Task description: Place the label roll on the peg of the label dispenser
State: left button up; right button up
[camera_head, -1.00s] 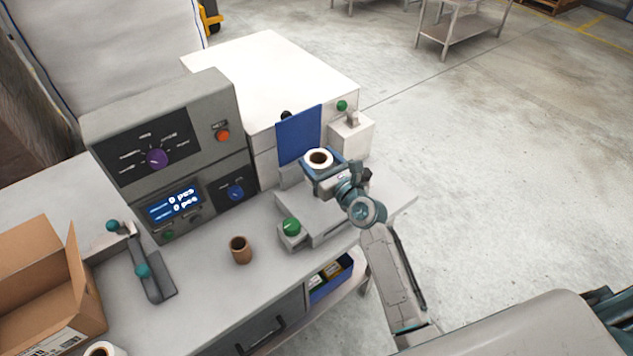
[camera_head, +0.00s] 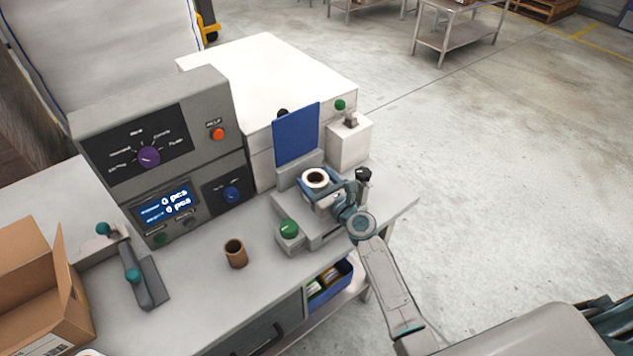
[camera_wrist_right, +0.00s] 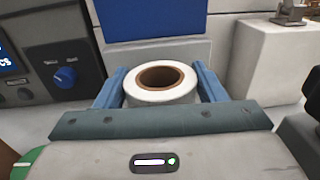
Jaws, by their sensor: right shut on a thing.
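The label roll (camera_head: 315,179) is white with a brown core and an open hole facing up. My right gripper (camera_head: 319,182) is shut on it, with one blue finger on each side, as the right wrist view (camera_wrist_right: 160,95) also shows. The roll is upright over a grey slab-like unit (camera_head: 297,205) with a green button (camera_head: 289,229); whether it touches this unit cannot be told. I cannot make out a peg; anything under the roll is hidden by it and the gripper. My left gripper is not in view.
A blue panel (camera_head: 297,134) stands just behind the roll, beside a white block (camera_head: 349,142) with a small fitting. Left are a grey control box (camera_head: 163,150), a brown cup-like cylinder (camera_head: 236,254), a teal-knobbed lever (camera_head: 143,277) and an open carton (camera_head: 40,290). The front table surface is largely clear.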

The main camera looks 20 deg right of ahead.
jog(key=shift+f, duration=0.1)
jog(key=o, duration=1.1)
jog(key=shift+c, duration=0.2)
jog(key=b+v, duration=0.1)
jog(key=v, duration=1.1)
jog(key=shift+b, duration=0.3)
